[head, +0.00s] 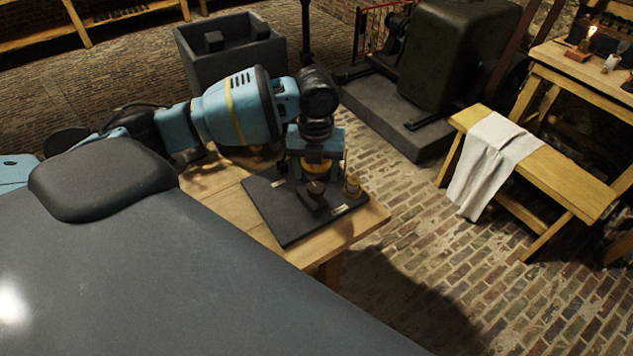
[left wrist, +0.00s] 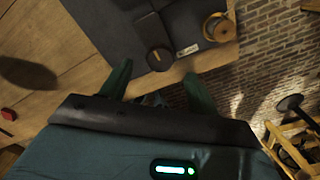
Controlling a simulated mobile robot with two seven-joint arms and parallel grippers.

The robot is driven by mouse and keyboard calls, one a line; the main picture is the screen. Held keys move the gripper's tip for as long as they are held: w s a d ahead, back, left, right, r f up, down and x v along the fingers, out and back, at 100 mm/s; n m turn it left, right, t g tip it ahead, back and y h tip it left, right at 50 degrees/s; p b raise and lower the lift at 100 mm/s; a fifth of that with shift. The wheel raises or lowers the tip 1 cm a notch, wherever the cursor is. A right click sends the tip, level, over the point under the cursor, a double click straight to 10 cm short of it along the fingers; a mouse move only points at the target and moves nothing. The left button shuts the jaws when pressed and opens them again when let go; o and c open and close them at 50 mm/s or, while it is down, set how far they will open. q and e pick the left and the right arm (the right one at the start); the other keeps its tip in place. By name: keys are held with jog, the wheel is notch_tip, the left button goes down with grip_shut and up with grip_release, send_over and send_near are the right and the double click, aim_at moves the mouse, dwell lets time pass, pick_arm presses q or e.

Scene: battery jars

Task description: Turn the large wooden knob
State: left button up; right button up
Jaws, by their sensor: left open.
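A dark board (head: 285,222) lies on the wooden table, with a round dark knob-like piece (head: 316,188) on it. A smaller tan, wood- or brass-coloured round piece (head: 352,185) stands near its right edge. The left wrist view shows the dark piece (left wrist: 159,59) and the tan round piece (left wrist: 216,27). My left gripper (head: 318,172) is over the board, pointing down and open. In the left wrist view the teal fingers (left wrist: 158,88) are spread. My right gripper is not in view.
The wooden table (head: 222,200) ends just past the board. A grey open box (head: 235,70) stands behind it. A wooden bench (head: 560,170) with a white cloth (head: 487,160) stands at the right. Brick floor (head: 440,250) lies clear between table and bench.

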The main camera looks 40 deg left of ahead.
aim_at(316, 187)
pick_arm(q)
jog(key=shift+f, duration=2.3)
jog(key=c, duration=1)
